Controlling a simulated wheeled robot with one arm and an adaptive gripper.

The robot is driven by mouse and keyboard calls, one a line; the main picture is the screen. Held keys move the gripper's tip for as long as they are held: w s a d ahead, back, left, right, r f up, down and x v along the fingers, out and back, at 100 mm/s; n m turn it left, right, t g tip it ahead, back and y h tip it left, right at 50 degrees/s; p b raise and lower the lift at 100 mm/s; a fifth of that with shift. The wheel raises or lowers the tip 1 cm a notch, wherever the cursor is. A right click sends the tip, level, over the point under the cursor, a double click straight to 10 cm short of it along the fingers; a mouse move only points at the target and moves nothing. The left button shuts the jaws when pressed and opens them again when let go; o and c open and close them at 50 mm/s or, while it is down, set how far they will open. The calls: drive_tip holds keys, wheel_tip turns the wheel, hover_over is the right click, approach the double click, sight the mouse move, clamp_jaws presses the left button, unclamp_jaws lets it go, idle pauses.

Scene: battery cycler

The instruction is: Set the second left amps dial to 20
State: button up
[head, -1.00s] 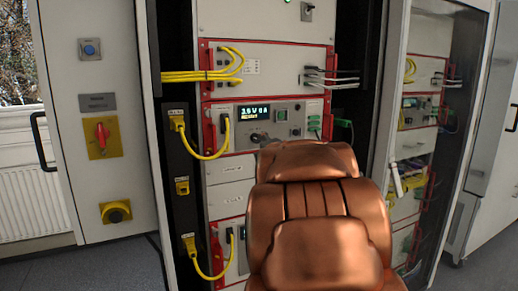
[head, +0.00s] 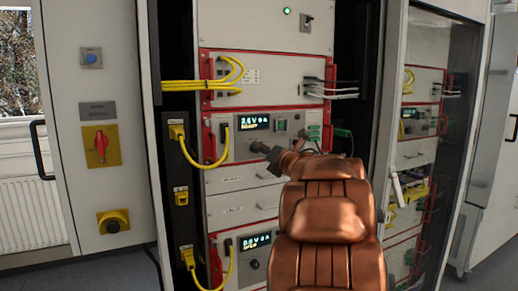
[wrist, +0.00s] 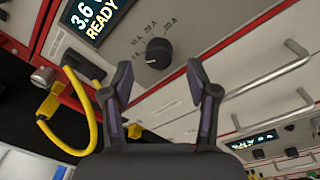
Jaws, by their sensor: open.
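A black round amps dial (wrist: 158,52) sits on the light front panel in the wrist view, with several printed amp labels on its upper left side. A small light mark shows at its lower left edge; I cannot tell for sure which label it meets. The display (wrist: 92,15) beside it reads 3.6 V and READY; in the head view this display (head: 241,123) is on the upper unit of the left rack. My gripper (wrist: 160,66) is open and empty, its two dark fingers apart, with the dial showing between and just beyond the tips. Contact is not visible.
A lower unit with its own display (head: 255,241) and dial (head: 254,264) sits below. Yellow cables (head: 205,163) loop at the left of the panels, and green plugs (head: 342,133) stick out at the right. Drawer handles (wrist: 268,76) protrude near the right finger.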

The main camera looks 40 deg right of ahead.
drive_tip(key=shift+p+x, duration=0.35)
drive_tip(key=shift+x, duration=1.35)
drive_tip(key=shift+c, duration=0.4)
clamp_jaws()
